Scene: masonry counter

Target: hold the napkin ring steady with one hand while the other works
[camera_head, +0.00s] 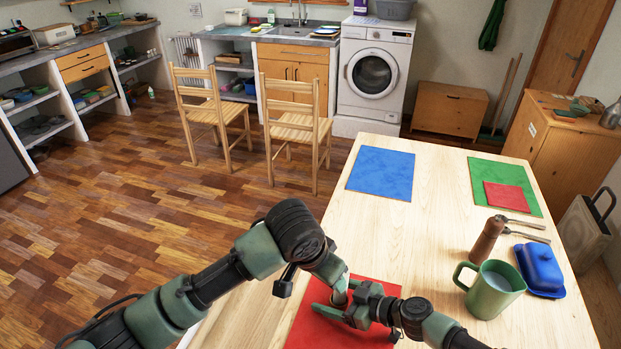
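My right gripper (338,299) comes in from the lower right over the red placemat (372,341) near the table's front edge. Its two green fingers point left and stand apart. A small brownish-grey piece shows between them; it may be the napkin ring, but it is too small and covered to be sure. My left arm reaches in from the left and bends down, with its end close above the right gripper's fingers. The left gripper's fingertips cannot be made out there. Whether either gripper touches the ring cannot be told.
A green mug (492,290) stands right of my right gripper, beside a brown grinder (487,240) and a blue butter dish (540,268). Cutlery lies behind them. A blue placemat (382,172) and a green placemat (488,174) with a red napkin (507,196) lie farther back. The table's middle is clear.

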